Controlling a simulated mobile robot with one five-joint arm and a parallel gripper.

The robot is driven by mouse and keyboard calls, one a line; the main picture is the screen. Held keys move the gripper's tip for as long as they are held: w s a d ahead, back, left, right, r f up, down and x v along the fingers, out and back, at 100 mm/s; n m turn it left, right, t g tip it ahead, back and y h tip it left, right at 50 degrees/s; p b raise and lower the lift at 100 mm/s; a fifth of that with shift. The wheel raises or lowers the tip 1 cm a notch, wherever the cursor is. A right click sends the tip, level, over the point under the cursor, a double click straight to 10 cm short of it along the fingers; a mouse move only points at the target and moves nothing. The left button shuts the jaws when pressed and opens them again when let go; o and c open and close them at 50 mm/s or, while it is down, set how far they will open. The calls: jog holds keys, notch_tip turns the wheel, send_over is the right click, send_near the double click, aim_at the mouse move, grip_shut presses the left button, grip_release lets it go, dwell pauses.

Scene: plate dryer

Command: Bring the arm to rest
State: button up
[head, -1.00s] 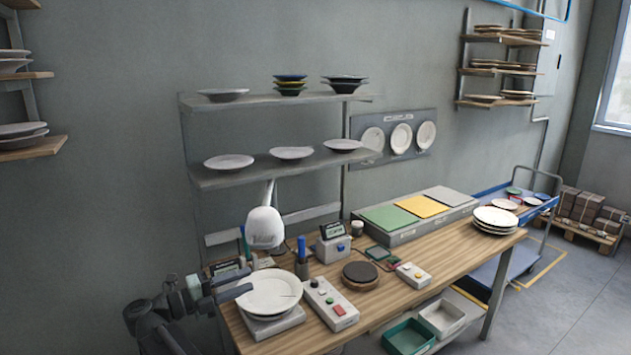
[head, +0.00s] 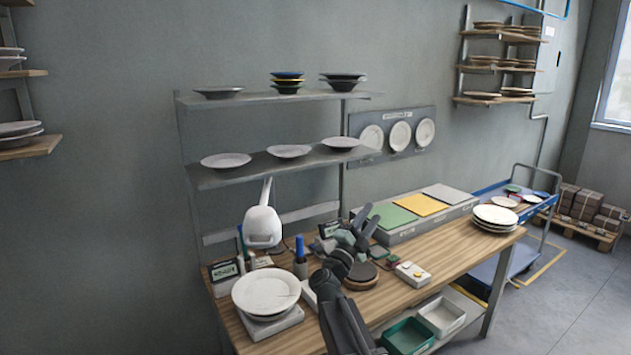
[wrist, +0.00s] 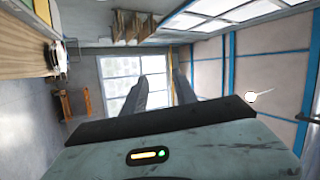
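My gripper (head: 364,222) is raised above the middle of the workbench, in front of the coloured panels. Its two fingers stand apart and point up and away to the right. In the wrist view the gap between the fingers (wrist: 168,75) is empty. My arm rises from the bottom edge of the head view and hides part of the control box and the round dark pad. A white plate (head: 266,290) sits on the scale (head: 275,324) at the left end of the bench, apart from my gripper.
The wooden bench (head: 435,262) carries a plate stack (head: 496,217) at the right and a button box (head: 412,275). A shelf rack (head: 262,170) with plates stands behind. A white lamp (head: 263,228) hangs over the left end. A blue cart (head: 515,200) stands at the far right.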

jog(key=s+a+f+n+g+y, duration=0.2)
jog(key=f+n+g+y, duration=0.1)
jog(key=f+n+y, duration=0.6)
jog(key=s+a+f+n+g+y, duration=0.1)
jog(key=f+n+g+y, duration=0.1)
jog(key=f+n+y, duration=0.75)
jog(key=s+d+f+n+g+h, duration=0.2)
jog(key=s+f+g, duration=0.4)
jog(key=s, duration=0.6)
jog(key=s+d+f+n+g+h, duration=0.1)
jog(key=s+d+f+g+h, duration=0.1)
jog(key=s+f+g, duration=0.5)
jog(key=s+f, duration=0.3)
jog(key=s, duration=0.2)
jog(key=shift+s+n, duration=0.3)
jog(key=shift+n, duration=0.05)
